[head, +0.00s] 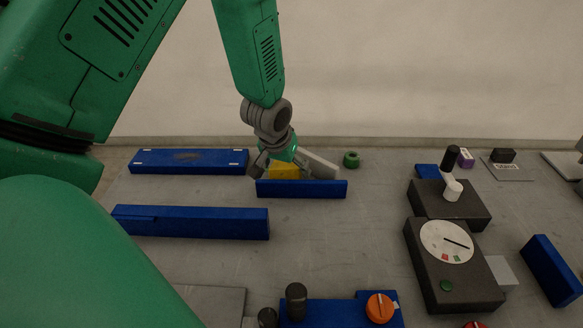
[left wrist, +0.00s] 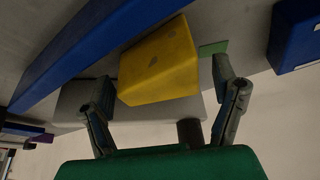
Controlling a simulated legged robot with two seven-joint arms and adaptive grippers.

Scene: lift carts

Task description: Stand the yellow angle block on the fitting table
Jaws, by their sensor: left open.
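The yellow angle block (head: 284,172) sits behind a low blue bar (head: 302,190) on the grey table (head: 335,240); its lower part is hidden by the bar in the head view. My left gripper (head: 276,166) is open and points down at the block. In the left wrist view the yellow block (left wrist: 160,62) shows between the two spread fingers of the left gripper (left wrist: 163,82), with a gap visible on the right side. I cannot tell whether a finger touches it. My right gripper is not in view.
Blue bars (head: 190,222) (head: 188,161) lie at left. A dark dial box (head: 450,265) stands at right. The table's middle is clear.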

